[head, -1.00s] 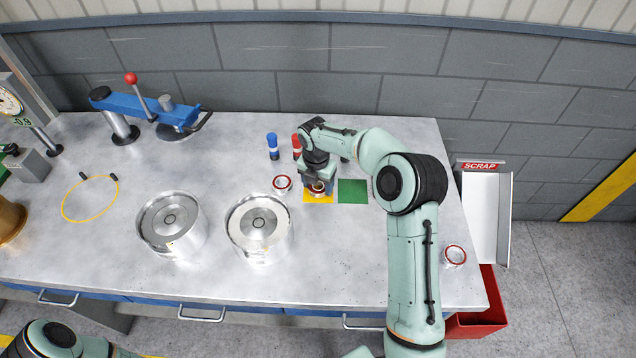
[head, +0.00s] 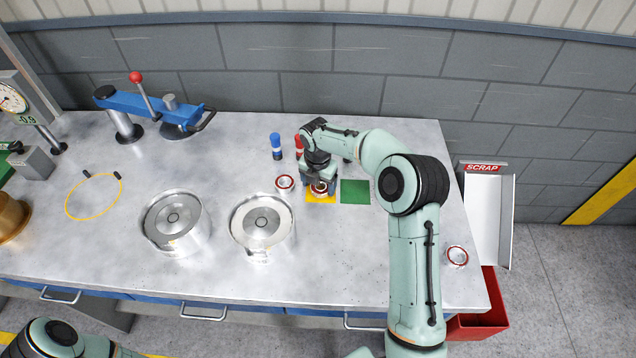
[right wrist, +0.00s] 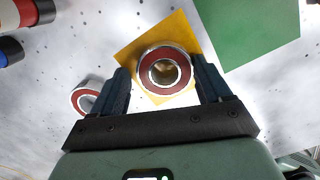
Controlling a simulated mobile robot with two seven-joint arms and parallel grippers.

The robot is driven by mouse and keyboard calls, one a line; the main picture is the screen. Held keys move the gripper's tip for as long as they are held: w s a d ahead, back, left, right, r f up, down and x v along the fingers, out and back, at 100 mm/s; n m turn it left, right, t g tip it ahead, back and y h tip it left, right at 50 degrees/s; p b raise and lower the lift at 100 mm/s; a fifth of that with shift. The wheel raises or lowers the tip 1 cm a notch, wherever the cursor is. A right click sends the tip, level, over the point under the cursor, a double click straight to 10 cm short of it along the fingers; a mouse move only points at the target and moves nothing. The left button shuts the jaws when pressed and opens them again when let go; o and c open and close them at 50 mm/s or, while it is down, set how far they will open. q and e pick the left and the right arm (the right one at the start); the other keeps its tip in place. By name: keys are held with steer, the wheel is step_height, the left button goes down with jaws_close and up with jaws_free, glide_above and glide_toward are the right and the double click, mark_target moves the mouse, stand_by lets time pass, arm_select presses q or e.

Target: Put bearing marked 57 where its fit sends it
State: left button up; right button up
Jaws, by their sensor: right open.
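A bearing with a red seal and steel rings (head: 320,188) lies on the yellow square (head: 327,199). It also shows in the right wrist view (right wrist: 165,72), on the yellow square (right wrist: 128,55). My right gripper (head: 318,180) is open just above it, with one finger on each side in the right wrist view (right wrist: 165,85). A second red bearing (head: 285,182) lies left of the yellow square, and a third (head: 457,256) lies at the bench's right end. No number is readable on any bearing. My left gripper is out of view; only part of that arm shows at lower left.
A green square (head: 355,191) adjoins the yellow one. Two metal housings (head: 262,222) (head: 173,224) stand left of it. Blue (head: 276,146) and red markers (head: 299,143) stand behind. A blue press (head: 150,110), a dial gauge (head: 12,98) and a yellow ring (head: 93,197) are at left. A scrap chute (head: 488,215) is at right.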

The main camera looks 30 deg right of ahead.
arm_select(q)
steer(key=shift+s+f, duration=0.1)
arm_select(e)
steer(key=shift+s+d+f, duration=0.25)
steer(key=shift+s+f, duration=0.35)
steer(key=shift+f, duration=0.15)
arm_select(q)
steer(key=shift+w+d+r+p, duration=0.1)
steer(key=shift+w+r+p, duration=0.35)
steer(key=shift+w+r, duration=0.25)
arm_select(e)
step_height(320, 180, up, 14)
steer(key=shift+a+f, duration=0.15)
steer(key=shift+a, duration=0.3)
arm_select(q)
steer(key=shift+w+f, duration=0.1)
arm_select(e)
steer(key=shift+w, duration=0.1)
